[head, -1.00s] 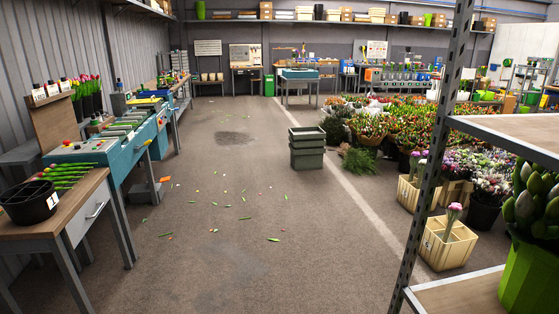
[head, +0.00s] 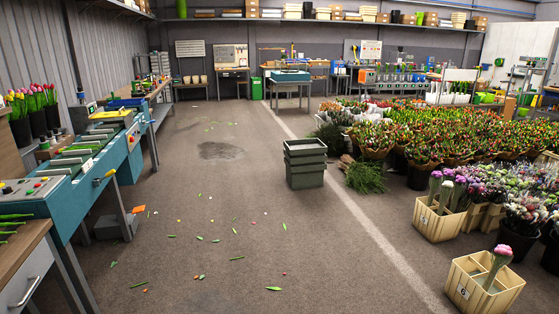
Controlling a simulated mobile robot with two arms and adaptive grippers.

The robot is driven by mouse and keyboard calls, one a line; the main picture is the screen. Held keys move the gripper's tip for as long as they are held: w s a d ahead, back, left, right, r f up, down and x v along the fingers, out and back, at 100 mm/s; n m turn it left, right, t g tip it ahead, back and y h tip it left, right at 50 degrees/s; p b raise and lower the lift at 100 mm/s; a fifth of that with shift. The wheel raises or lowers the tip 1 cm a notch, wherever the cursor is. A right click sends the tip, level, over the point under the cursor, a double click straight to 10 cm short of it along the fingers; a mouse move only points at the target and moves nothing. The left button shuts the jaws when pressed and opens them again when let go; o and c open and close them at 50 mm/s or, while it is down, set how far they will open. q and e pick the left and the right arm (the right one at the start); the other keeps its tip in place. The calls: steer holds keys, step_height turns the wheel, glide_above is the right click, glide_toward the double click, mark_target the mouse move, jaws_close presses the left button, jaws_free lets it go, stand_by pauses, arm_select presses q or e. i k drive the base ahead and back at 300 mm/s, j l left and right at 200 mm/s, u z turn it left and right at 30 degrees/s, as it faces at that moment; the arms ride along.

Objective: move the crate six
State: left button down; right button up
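A pale wooden crate labelled 6 (head: 478,300) stands on the floor at the bottom right of the head view. It has compartments, and a single pink-headed stem bunch (head: 501,256) leans in it. Its lower edge is close to the bottom of the picture. A similar pale crate (head: 432,224) stands farther back, with several pink-purple bunches in it. Neither of my grippers is in view.
Stacked grey-green bins (head: 305,166) stand mid-floor. Dense flower buckets (head: 430,135) fill the right side. A teal machine bench (head: 62,195) runs along the left. The central floor (head: 240,250) is open, with scattered petals and leaves.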

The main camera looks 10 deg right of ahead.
mark_target(467, 275)
steer(key=i+z, duration=0.3)
steer(key=i, duration=0.25)
steer(key=i+z, duration=0.35)
steer(key=i, duration=0.2)
steer(key=i+j+z, duration=0.3)
steer(key=i, duration=0.2)
steer(key=i+l+z, duration=0.2)
steer(key=i+z, duration=0.2)
steer(key=i+l+z, duration=0.15)
steer(key=i+z, duration=0.15)
steer(key=z, duration=0.15)
steer(key=i+z, duration=0.4)
steer(key=i+j+z, duration=0.15)
steer(key=i+z, duration=0.25)
steer(key=k, duration=0.1)
